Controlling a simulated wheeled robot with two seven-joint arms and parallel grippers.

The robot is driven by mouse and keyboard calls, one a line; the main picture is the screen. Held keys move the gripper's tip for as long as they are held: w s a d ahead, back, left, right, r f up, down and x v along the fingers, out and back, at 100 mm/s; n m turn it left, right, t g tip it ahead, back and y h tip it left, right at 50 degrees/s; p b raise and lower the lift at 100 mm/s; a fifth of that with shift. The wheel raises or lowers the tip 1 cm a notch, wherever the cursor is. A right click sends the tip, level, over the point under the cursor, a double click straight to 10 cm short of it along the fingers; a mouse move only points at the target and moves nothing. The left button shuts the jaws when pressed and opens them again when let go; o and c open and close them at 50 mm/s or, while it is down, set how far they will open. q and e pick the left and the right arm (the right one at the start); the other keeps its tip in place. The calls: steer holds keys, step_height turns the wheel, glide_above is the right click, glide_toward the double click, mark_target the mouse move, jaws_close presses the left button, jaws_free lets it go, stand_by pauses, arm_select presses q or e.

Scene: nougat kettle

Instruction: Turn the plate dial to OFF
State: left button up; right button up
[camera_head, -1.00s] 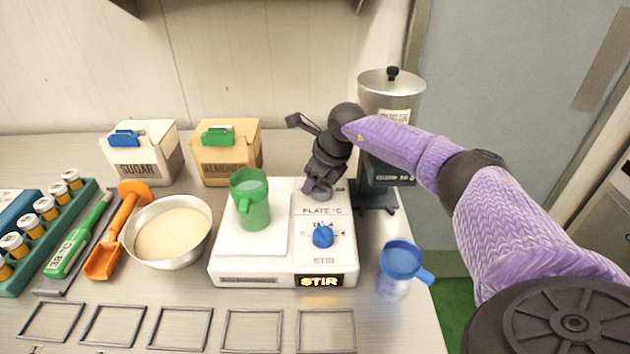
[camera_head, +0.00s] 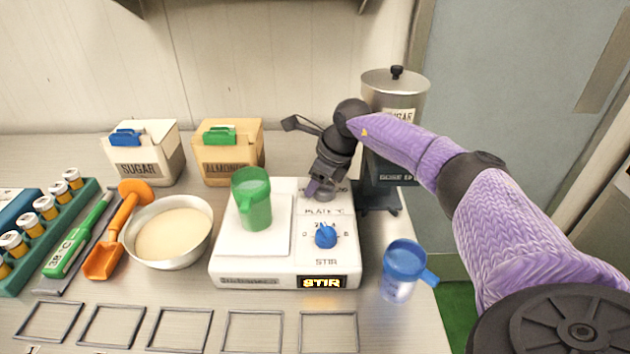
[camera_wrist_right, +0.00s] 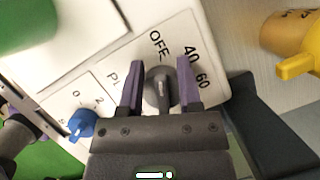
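The plate dial (camera_wrist_right: 160,88) is a small grey knob on the white hot plate (camera_wrist_right: 92,48). In the right wrist view its OFF, 40 and 60 marks show beyond it, and its pointer ridge runs roughly toward OFF. In the head view the dial (camera_head: 324,194) is partly covered by my right gripper (camera_head: 318,188), at the back of the control panel. In the right wrist view the two purple fingers of my right gripper (camera_wrist_right: 160,85) stand apart, one on each side of the dial; firm contact is not clear.
A blue stir dial (camera_head: 326,236) and a lit STIR display (camera_head: 322,282) are nearer the front. A green cup (camera_head: 252,198) stands on the plate. A blue cup (camera_head: 403,270) is at right; a metal dispenser (camera_head: 394,90) stands close behind my right arm.

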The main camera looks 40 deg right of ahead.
steer(key=o, duration=0.4)
steer(key=shift+s+d+f, duration=0.1)
steer(key=shift+s+f, duration=0.05)
steer(key=shift+s, duration=0.05)
steer(key=p+v, duration=0.2)
steer(key=v, duration=0.8)
steer(key=shift+w, duration=0.1)
